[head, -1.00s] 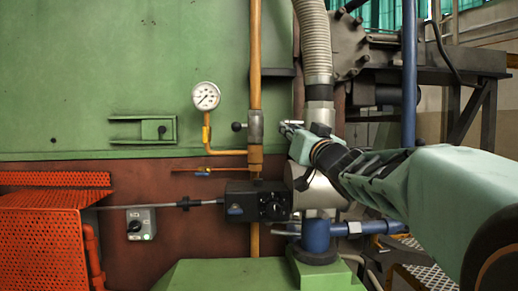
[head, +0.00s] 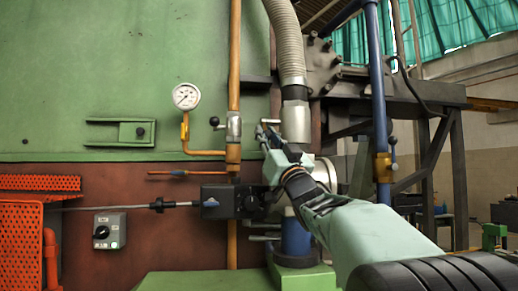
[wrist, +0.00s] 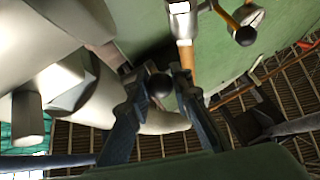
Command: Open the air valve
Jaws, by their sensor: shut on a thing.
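My gripper (head: 267,131) reaches in from the right, in front of the furnace wall beside the silver pipe (head: 295,120) below the flexible hose. In the wrist view my gripper (wrist: 159,78) is shut on a black ball-knob handle (wrist: 160,86), with one finger on each side. In the head view my gripper hides this handle. I cannot tell for sure that it belongs to the air valve, or how far it is turned.
A pressure gauge (head: 186,96) sits left of the orange pipe. A black box (head: 232,201) with a rod is below. A blue pipe (head: 380,100) with a brass valve (head: 383,167) stands right. A switch box (head: 110,231) and orange mesh guard (head: 20,240) are left.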

